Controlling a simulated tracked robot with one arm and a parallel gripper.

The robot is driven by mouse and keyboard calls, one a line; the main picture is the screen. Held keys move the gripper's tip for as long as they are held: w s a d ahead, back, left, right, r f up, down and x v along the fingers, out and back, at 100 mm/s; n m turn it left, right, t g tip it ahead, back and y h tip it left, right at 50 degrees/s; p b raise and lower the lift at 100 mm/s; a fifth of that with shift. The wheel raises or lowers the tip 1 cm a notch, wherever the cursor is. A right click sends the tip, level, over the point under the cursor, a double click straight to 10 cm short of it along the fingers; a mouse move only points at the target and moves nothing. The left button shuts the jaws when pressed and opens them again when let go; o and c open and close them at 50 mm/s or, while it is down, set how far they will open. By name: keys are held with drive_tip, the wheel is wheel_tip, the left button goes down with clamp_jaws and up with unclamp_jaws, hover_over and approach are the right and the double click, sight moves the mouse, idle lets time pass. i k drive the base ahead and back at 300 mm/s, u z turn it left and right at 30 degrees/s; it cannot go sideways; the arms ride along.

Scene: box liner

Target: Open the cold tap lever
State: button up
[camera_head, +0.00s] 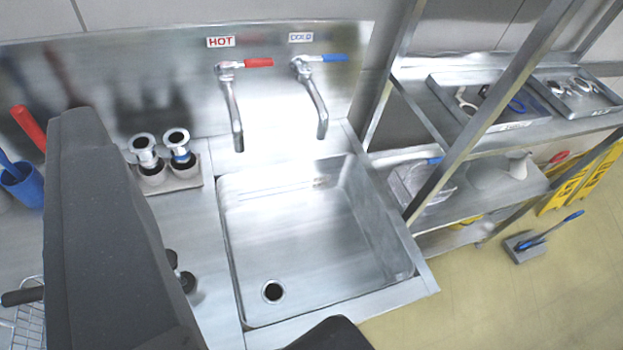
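The cold tap (312,92) is a steel spout on the back panel, under a COLD label (300,37). Its blue lever (335,58) points right, roughly level. The hot tap (232,105), under a HOT label (220,42), stands to its left with a red lever (259,62) also pointing right. No water shows from either spout. My gripper (207,220) shows as two dark grey fingers, one large at left and one partly cut off at the bottom edge. They are wide apart with nothing between them, nearer to me than the taps and away from the blue lever.
A steel sink (390,240) with a drain lies below the taps. Metal fittings stand in a holder (180,186) on the left counter. A steel shelf rack (480,95) with slanted posts and trays stands close to the right of the cold tap. The space before both taps looks clear.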

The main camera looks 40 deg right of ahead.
sight(305, 60)
drive_tip(key=u, duration=0.6)
drive_tip(key=k, duration=1.25)
drive_tip(key=z, duration=1.15)
drive_tip(key=i, duration=1.7)
